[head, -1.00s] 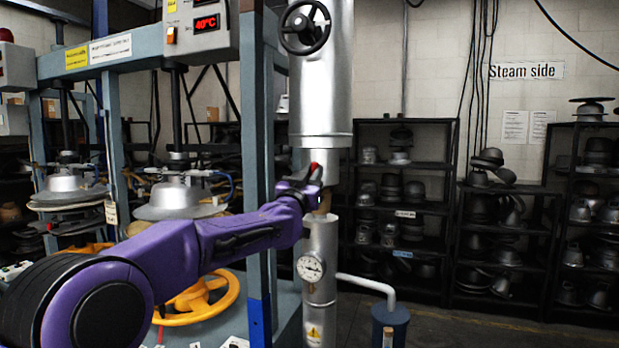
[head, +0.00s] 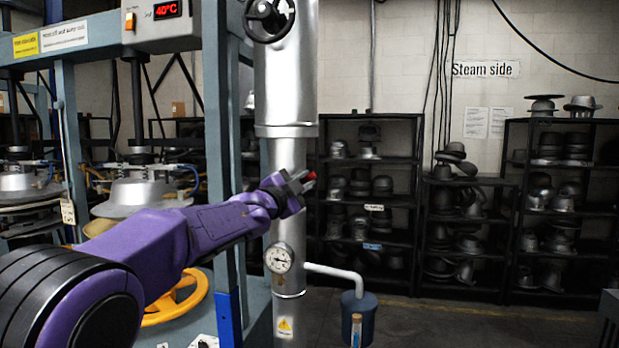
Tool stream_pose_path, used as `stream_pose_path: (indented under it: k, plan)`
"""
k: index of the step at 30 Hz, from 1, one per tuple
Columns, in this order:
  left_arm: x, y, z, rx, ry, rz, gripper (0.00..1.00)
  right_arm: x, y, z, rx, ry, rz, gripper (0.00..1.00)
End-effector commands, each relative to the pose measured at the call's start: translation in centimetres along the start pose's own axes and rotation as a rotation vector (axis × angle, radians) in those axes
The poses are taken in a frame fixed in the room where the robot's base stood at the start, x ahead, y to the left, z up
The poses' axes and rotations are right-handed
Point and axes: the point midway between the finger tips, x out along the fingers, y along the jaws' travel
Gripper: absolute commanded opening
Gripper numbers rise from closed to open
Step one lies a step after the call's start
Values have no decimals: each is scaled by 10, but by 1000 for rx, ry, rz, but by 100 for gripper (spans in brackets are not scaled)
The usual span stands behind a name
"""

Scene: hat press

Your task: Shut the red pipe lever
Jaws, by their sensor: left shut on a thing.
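The red lever (head: 309,176) shows as a small red tip at the end of my left gripper (head: 304,182). It is in front of the silver vertical pipe (head: 285,90), between the pipe's wide upper section and the pressure gauge. My left gripper is shut on the lever, which points out to the right of the pipe. Most of the lever and its valve body are hidden behind the gripper and wrist. My right gripper is not in view.
A round gauge (head: 279,258) sits on the pipe below the gripper, and a black handwheel (head: 269,16) above. A blue-grey press frame (head: 217,150) stands left of the pipe, with a yellow wheel (head: 172,302) low down. Black shelves (head: 415,200) of hat moulds stand behind.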

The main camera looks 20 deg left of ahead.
Motion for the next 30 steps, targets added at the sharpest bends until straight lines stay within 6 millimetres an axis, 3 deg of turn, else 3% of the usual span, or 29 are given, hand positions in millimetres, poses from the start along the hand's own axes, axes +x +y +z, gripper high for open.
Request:
stream_pose_path:
  k: [15, 30]
  plan:
    - [-10, 28, 16, 396, -17, 160, 0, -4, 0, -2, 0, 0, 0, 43]
    - [-13, 40, 22, 541, -17, 220, 0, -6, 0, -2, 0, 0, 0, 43]
